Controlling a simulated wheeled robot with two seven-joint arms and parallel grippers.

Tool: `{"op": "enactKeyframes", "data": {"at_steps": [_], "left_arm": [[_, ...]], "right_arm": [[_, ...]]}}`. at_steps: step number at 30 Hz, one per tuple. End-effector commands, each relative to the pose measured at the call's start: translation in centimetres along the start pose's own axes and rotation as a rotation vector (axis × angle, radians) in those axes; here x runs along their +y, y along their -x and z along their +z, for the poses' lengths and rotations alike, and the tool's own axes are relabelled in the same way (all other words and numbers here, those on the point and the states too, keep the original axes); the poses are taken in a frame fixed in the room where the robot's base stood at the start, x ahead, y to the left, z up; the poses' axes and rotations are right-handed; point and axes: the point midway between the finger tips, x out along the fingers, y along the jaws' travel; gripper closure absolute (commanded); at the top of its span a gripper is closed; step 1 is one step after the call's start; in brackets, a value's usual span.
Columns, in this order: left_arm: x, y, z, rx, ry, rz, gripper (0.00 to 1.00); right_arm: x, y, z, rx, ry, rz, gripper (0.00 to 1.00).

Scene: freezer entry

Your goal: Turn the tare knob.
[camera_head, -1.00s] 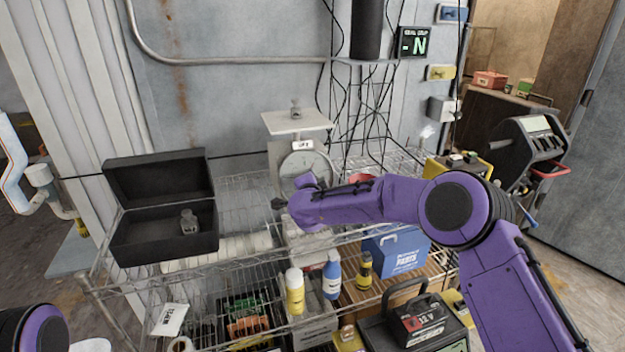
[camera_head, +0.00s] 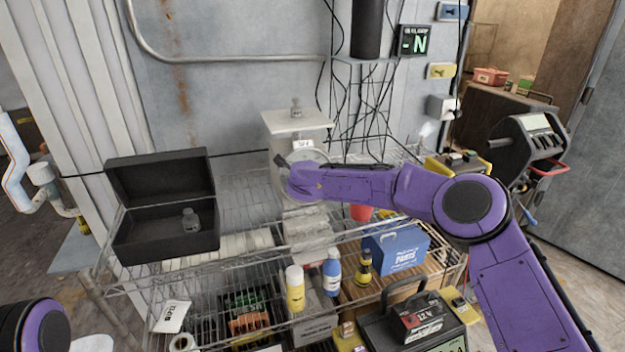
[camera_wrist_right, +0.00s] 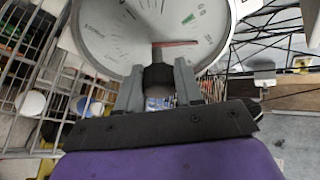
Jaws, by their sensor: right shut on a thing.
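The weighing scale (camera_head: 284,150) stands on the wire shelf, with a small metal weight (camera_head: 296,106) on its pan (camera_head: 297,122). Its round dial (camera_wrist_right: 110,35) fills the top of the right wrist view, with a red needle and a green mark. The dark tare knob (camera_wrist_right: 158,76) sits below the needle. My right gripper (camera_wrist_right: 158,88) is shut on it, one grey finger on each side. In the head view my right wrist covers the knob and much of the dial. My left gripper is out of view; only part of my left arm shows at bottom left.
An open black case (camera_head: 163,235) with another weight (camera_head: 190,220) stands left of the scale. Below are a yellow bottle (camera_head: 295,288), a blue bottle (camera_head: 332,275) and a blue parts box (camera_head: 398,250). A red container (camera_head: 361,212) sits close under my right forearm.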

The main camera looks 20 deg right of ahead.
Motion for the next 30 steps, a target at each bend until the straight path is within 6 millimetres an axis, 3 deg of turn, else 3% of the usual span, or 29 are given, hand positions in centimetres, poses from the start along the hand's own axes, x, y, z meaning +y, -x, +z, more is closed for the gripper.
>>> {"op": "enactKeyframes", "data": {"at_steps": [12, 28, 29, 30], "left_arm": [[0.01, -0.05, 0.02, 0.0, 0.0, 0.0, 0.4], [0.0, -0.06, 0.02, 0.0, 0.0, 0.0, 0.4], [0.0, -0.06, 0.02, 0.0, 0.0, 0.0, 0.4], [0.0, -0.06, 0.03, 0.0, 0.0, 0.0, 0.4]], "right_arm": [[-0.03, -0.06, -0.12, 0.006, -0.159, 0.065, 0.95], [0.03, -0.06, -0.11, 0.007, -0.176, 0.073, 0.95], [0.03, -0.06, -0.11, 0.007, -0.176, 0.073, 0.54], [0.04, -0.06, -0.1, 0.006, -0.176, 0.073, 0.41]]}}
